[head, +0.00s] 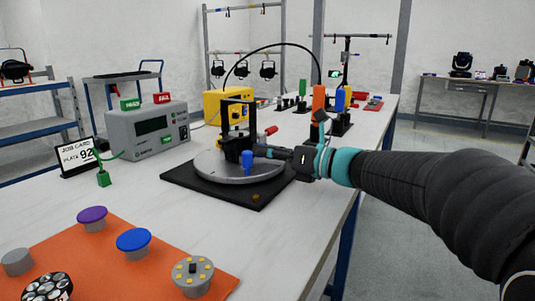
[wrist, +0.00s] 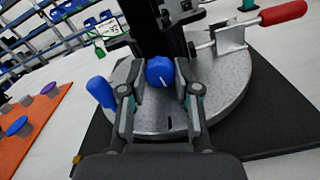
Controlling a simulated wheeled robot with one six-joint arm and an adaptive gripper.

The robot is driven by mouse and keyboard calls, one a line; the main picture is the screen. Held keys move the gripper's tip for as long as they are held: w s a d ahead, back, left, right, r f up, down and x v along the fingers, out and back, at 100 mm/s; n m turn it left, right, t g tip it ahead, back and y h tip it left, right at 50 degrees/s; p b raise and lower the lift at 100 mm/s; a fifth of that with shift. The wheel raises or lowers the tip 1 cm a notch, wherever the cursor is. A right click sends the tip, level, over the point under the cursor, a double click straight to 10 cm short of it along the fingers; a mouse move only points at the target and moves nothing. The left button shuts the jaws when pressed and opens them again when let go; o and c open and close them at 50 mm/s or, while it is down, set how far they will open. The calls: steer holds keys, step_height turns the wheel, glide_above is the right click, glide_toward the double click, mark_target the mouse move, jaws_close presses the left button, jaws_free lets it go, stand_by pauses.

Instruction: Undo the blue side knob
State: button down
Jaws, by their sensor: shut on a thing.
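The blue side knob (wrist: 160,72) faces me in the wrist view, with a white line on its face. It sits on the side of a black upright fixture (head: 238,113) on a round grey turntable (head: 212,170). My gripper (wrist: 160,90) has one finger on each side of the knob and is shut on it. In the head view my gripper (head: 262,151) reaches in from the right to the fixture, and the knob cannot be made out there. A separate blue post (head: 247,161) stands on the turntable, left of my fingers in the wrist view (wrist: 101,91).
A red-handled clamp (wrist: 282,13) lies to the right in the wrist view. A grey box (head: 148,130) and a job card (head: 77,154) stand left of the turntable. An orange mat (head: 125,262) with several knobs lies at front left.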

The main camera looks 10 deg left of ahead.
steer(key=n+b, duration=0.4)
steer(key=n, duration=0.1)
steer(key=shift+f, duration=0.2)
steer(key=shift+s+r+n+b, duration=0.15)
steer(key=shift+n+b, duration=0.7)
steer(key=shift+n, duration=1.55)
steer(key=c, duration=0.8)
jaws_free()
